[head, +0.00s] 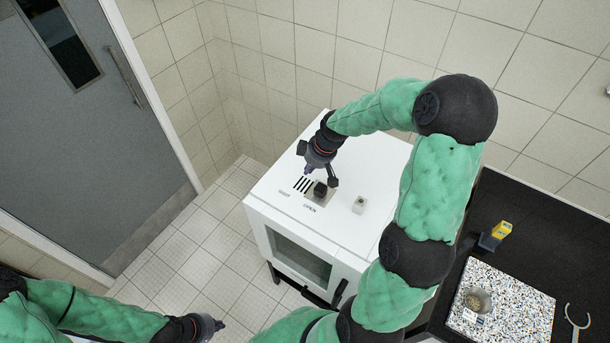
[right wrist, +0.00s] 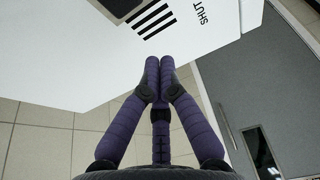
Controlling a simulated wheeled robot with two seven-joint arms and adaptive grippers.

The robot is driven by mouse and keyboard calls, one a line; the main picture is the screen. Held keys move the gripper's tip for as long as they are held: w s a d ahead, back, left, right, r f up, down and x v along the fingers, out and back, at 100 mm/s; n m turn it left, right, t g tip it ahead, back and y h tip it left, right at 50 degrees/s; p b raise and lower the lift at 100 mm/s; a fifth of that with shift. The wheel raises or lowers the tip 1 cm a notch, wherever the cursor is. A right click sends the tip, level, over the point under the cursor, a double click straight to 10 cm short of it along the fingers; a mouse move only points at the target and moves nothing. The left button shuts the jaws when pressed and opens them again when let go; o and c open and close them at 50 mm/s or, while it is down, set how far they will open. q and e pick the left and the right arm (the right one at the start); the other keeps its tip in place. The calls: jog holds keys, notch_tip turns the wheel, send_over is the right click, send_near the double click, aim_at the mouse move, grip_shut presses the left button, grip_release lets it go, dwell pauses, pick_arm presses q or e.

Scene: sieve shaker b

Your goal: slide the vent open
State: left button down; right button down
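The vent is on top of a white cabinet (head: 268,190), with black slots (head: 303,184) and a dark knob (head: 320,189) on a grey plate. The label SHUT is at the slots' left end, and OPEN is in front of the knob. My right gripper (head: 308,170) is just above the vent, behind the slots and knob. The right wrist view shows its purple fingers (right wrist: 158,63) drawn together with nothing between them, near the slots (right wrist: 154,20). Contact with the knob cannot be made out. My left gripper (head: 217,325) is low at the left, away from the cabinet; its fingers are too small to judge.
A small light block with a dark top (head: 360,204) sits on the cabinet right of the vent. A black counter (head: 540,240) at the right holds a speckled board (head: 530,310), a bowl (head: 478,300) and a yellow-and-grey item (head: 495,235). A grey door (head: 80,130) is at the left.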

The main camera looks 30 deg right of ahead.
pick_arm(q)
jog(key=shift+w+a+f, duration=0.1)
jog(key=shift+w+f, duration=0.05)
jog(key=shift+w, duration=0.1)
pick_arm(e)
jog(key=v, duration=0.3)
jog(key=shift+w+a+r, duration=0.1)
jog(key=shift+w+r, duration=0.05)
jog(key=shift+r, duration=0.05)
pick_arm(q)
jog(key=shift+w, duration=0.1)
pick_arm(e)
jog(key=shift+w, duration=0.1)
